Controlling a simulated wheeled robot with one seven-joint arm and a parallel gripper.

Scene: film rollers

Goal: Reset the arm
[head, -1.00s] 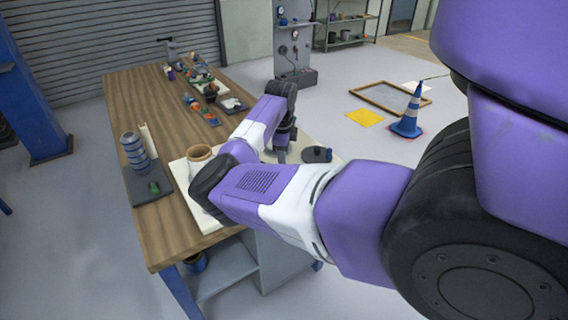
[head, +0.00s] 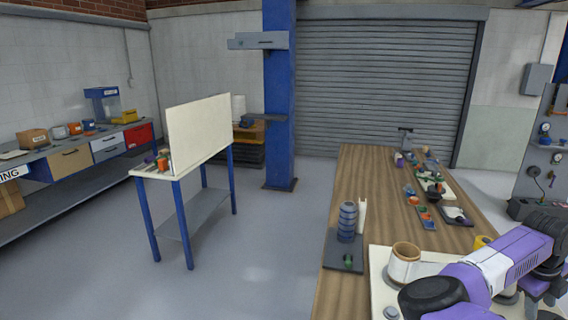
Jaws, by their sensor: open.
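My purple and white arm (head: 490,268) reaches in from the lower right over the front part of a wooden workbench (head: 365,190). My gripper (head: 545,296) is low at the right edge, pointing down over the pale board (head: 378,262) on the bench. It is open; its fingertips are small and partly cut off, and I see nothing held in it. A tan cup-like roller (head: 404,262) stands on the board to the left of my forearm. The near part of the board is hidden behind my arm.
A blue-grey ringed stack (head: 347,222) stands on a dark plate at the bench's left edge. Small parts and trays (head: 432,187) lie farther back. A side table with an upright white panel (head: 198,128) stands left of a blue pillar (head: 279,90). Floor between is clear.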

